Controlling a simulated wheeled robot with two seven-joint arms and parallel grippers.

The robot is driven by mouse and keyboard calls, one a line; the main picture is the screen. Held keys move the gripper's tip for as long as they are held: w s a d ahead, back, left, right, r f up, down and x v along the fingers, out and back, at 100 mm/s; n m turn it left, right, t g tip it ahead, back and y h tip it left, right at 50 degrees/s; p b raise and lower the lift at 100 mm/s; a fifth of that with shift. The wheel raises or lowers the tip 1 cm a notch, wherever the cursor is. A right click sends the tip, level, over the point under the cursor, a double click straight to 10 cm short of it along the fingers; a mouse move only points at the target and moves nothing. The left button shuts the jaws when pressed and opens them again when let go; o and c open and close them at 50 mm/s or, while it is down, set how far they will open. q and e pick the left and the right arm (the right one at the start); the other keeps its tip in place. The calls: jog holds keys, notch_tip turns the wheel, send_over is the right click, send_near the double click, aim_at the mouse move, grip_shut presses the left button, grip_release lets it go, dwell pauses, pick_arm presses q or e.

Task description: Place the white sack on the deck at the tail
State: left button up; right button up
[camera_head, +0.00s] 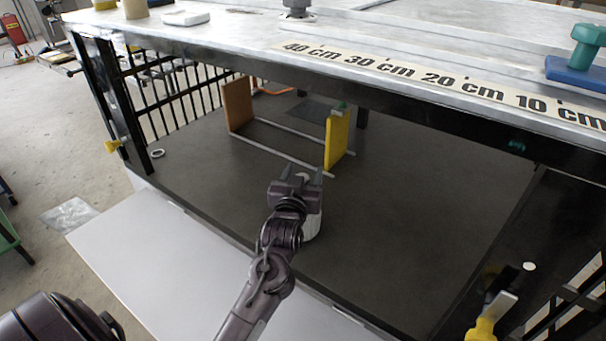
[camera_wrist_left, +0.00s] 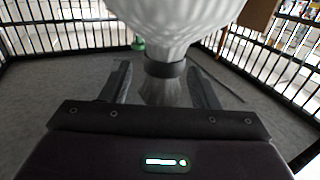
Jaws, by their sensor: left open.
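The white sack (camera_head: 313,226) stands on the dark deck (camera_head: 400,215) near its front edge, mostly hidden behind my left gripper in the head view. In the left wrist view the white sack (camera_wrist_left: 180,18) is large, with a dark band (camera_wrist_left: 165,69) around its neck and a gathered tuft. My left gripper (camera_head: 302,176) is open. In the left wrist view its fingers (camera_wrist_left: 160,88) stand apart on either side of the neck and tuft, with gaps showing. Whether the sack's underside touches the deck is hidden. My right gripper is not in view.
A brown board (camera_head: 238,105) and a yellow board (camera_head: 337,138), joined by grey rails, stand farther back on the deck. A grey top with a centimetre scale (camera_head: 440,78) overhangs it. Black bars (camera_head: 180,95) fence the left side. A white panel (camera_head: 150,255) lies in front. The deck's right part is clear.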

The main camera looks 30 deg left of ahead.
pick_arm(q)
jog(key=shift+r, duration=0.15)
jog(key=shift+s+d, duration=0.15)
jog(key=shift+s, duration=0.15)
jog(key=v, duration=1.1)
jog(key=shift+s, duration=0.15)
